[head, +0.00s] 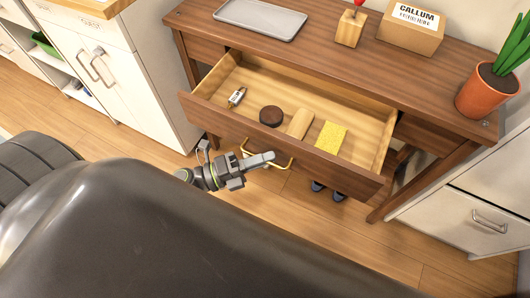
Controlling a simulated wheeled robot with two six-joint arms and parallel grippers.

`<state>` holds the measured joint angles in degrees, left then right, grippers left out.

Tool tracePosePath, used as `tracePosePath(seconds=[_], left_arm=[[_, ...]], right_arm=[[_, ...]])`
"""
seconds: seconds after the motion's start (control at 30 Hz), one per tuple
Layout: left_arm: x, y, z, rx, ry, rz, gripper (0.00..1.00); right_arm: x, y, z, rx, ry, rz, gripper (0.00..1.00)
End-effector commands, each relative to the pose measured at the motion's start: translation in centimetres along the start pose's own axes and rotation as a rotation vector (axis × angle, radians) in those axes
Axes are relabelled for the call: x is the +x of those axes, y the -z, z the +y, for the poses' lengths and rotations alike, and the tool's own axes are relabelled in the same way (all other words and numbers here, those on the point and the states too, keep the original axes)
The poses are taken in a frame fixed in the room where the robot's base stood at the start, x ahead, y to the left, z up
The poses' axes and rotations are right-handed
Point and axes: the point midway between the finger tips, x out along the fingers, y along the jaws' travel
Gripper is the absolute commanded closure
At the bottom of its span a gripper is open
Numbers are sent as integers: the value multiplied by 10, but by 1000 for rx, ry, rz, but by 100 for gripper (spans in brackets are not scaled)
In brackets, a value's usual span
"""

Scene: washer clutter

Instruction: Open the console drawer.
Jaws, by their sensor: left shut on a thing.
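The console table (340,58) is dark brown wood, and its drawer (285,135) stands pulled out toward me. Inside the drawer lie a small padlock-like metal item (236,97), a dark round puck (271,116), a light wooden block (300,124) and a yellow sponge (331,137). A brass bar handle (283,161) is on the drawer front. My left gripper (262,160) is at the left part of this handle, shut on it. The exact contact is partly hidden by the fingers. My right gripper is not in view.
On the console top are a grey tray (261,18), a wooden block with a red knob (351,27), a labelled cardboard box (411,30) and a potted plant (488,92). White cabinets (120,75) stand at left and right. Dark shoes (328,190) are on the floor below the drawer.

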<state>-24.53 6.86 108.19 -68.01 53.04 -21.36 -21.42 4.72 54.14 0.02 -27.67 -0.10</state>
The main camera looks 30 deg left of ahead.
Motion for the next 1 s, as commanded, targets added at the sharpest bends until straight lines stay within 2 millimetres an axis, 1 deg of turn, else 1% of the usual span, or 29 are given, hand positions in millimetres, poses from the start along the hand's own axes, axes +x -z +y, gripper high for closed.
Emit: tracePosePath(seconds=[0.17,0.2,0.33,0.37,0.83,0.93,1.0], left_arm=[[0,0,1,0,-1,0,100],[0,0,1,0,-1,0,88],[0,0,0,0,-1,0,71],[0,0,0,0,-1,0,69],[0,0,0,0,-1,0,69],[-4,0,1,0,-2,1,69],[-12,0,2,0,-4,1,69]], right_arm=[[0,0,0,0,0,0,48],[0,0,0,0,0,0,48],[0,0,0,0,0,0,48],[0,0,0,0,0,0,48],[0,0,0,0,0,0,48],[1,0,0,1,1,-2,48],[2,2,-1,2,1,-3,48]])
